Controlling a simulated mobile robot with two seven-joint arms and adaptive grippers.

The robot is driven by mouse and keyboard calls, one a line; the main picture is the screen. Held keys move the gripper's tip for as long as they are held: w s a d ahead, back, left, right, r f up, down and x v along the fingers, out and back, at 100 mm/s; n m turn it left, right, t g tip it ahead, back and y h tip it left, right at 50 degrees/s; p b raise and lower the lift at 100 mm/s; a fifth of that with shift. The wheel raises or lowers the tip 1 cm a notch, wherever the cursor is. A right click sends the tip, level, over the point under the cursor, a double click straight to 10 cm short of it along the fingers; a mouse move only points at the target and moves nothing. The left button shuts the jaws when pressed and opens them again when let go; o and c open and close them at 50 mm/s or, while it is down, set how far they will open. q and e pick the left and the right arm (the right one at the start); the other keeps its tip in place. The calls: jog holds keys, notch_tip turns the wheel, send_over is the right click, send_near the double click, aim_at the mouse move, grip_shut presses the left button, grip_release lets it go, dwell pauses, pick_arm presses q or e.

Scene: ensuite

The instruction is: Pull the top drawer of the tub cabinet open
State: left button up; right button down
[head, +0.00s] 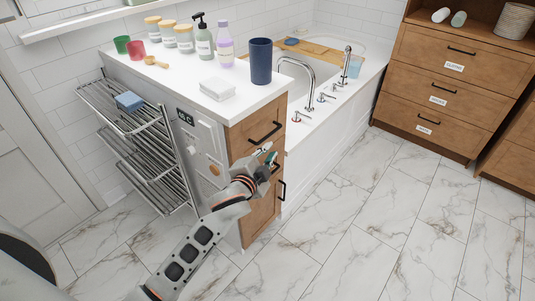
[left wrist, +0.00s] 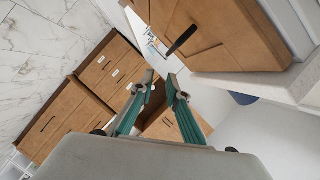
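The tub cabinet stands at the end of the bathtub, with a wooden front below a white top. Its top drawer (head: 240,136) looks shut, and its black bar handle (head: 265,132) is bare. My left gripper (head: 269,153) is in front of the cabinet, just below that handle and apart from it. In the left wrist view the teal fingers of the left gripper (left wrist: 160,80) are spread with nothing between them. A wooden front with a dark handle (left wrist: 182,40) shows above and right of the fingertips. The gripper hides part of the lower fronts. My right gripper is out of view.
On the cabinet top stand a dark blue tumbler (head: 261,62), bottles, jars and a white folded stack (head: 217,90). A metal towel rack (head: 140,145) is on the left. A wooden dresser (head: 440,85) stands at the right. The marble floor (head: 370,220) between is clear.

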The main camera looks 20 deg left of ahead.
pick_arm(q)
jog(key=shift+s+r, duration=0.15)
jog(key=shift+s, duration=0.3)
